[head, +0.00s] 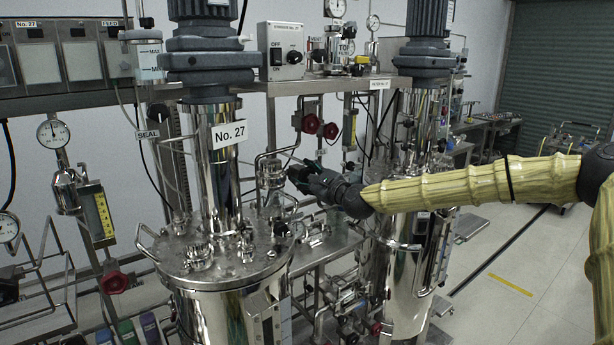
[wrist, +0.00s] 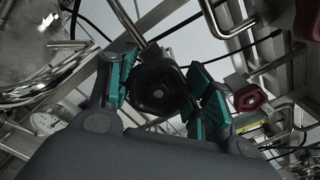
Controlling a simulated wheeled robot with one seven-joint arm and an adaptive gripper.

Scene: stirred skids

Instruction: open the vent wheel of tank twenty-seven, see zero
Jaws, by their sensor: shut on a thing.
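Tank No. 27 (head: 222,285) is a polished steel vessel at centre left in the head view, with a "No. 27" plate on its column. My gripper (head: 296,171) is at the right side of its lid, beside the steel pipework. In the wrist view, my gripper (wrist: 163,80) has its teal-padded fingers on both sides of a black handwheel (wrist: 158,90) and is shut on it. In the head view the fingers and arm hide the wheel. A round dial (wrist: 45,122) shows at lower left in the wrist view; its reading is too small to tell.
Red handwheels (head: 310,123) sit on pipes behind my gripper; a red knob (wrist: 250,98) is close right of the fingers in the wrist view. A second tank (head: 405,290) stands right of No. 27. A dial gauge (head: 53,133) hangs at left. Floor (head: 500,270) at right is open.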

